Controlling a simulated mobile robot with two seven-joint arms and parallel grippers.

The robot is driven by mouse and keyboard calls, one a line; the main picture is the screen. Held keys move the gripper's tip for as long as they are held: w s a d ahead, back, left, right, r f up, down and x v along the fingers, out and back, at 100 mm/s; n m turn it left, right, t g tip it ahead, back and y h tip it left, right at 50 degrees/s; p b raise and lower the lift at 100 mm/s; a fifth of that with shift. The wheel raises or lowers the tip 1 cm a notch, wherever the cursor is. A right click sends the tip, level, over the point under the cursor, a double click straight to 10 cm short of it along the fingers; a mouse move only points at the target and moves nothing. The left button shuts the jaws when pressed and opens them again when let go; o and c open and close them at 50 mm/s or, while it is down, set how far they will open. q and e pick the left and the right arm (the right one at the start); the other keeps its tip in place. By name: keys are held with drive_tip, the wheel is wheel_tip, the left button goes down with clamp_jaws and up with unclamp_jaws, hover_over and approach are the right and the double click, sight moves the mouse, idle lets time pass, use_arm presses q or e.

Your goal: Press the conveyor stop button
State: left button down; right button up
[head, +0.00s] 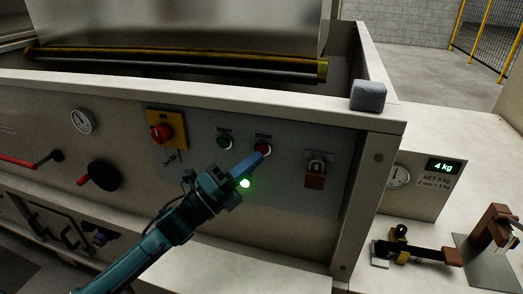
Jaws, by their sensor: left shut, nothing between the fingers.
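A grey control panel (300,195) is set in the machine's front. On it a red push button (263,149) sits under a small label, with a green button (224,142) to its left. My left gripper (259,158) is shut and empty, its fingertips just below the red button and overlapping its lower edge in the head view. I cannot tell whether they touch it. A lit green lamp (245,183) shows just below the fingers. My right gripper is not in view.
A red rotary switch on a yellow plate (166,128) and a red padlock (315,174) flank the buttons. A grey block (369,95) rests on the top ledge. A scale display (443,166) reads 4 kg at right.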

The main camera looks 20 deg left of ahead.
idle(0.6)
use_arm(q)
drive_tip(key=shift+w, duration=0.1)
drive_tip(key=shift+w, duration=0.35)
idle(0.4)
drive_tip(key=shift+w+b, duration=0.35)
drive_tip(key=shift+w, duration=0.1)
drive_tip(key=shift+s, duration=0.1)
idle(0.4)
drive_tip(key=shift+s, duration=0.8)
